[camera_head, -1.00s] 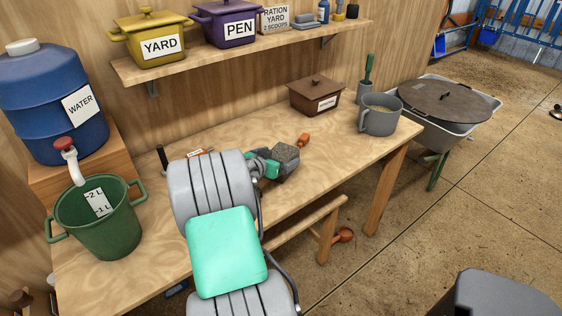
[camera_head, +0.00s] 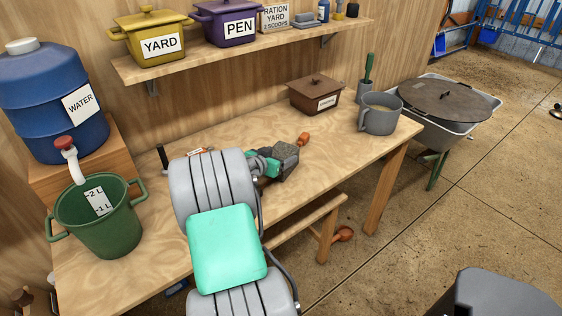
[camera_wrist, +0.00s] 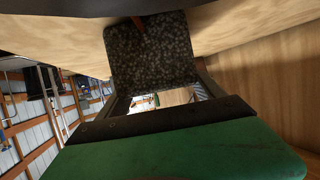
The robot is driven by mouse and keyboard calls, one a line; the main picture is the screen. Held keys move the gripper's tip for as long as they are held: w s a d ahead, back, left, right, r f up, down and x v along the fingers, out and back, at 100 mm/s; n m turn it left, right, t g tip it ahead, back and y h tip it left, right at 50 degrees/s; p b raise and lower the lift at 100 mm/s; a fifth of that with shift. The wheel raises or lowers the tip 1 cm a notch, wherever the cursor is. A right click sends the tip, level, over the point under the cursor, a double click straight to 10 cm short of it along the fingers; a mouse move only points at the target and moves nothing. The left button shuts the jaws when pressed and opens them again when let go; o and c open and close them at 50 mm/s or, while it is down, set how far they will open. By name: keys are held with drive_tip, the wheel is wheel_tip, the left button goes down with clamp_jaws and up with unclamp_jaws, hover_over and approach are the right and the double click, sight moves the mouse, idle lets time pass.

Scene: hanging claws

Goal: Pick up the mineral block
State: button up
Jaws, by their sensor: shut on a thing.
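The mineral block (camera_head: 284,154) is a dark grey speckled block at the end of my arm, over the middle of the workbench. My gripper (camera_head: 277,168) is shut on it. In the wrist view the block (camera_wrist: 150,52) fills the upper middle, between the fingers of my gripper (camera_wrist: 158,88). Its top face looks tilted in the head view. I cannot tell from these frames whether its underside touches the bench.
The wooden workbench (camera_head: 232,130) holds a brown lidded box (camera_head: 315,95), a grey mug (camera_head: 378,115), a green bucket (camera_head: 100,230) and a small orange item (camera_head: 303,138) just beyond the block. A shelf (camera_head: 280,47) with labelled pots runs above.

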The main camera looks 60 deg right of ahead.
drive_tip(key=c, duration=0.8)
drive_tip(key=shift+o, duration=0.2)
drive_tip(key=shift+d+r, duration=0.15)
drive_tip(key=shift+r, duration=0.15)
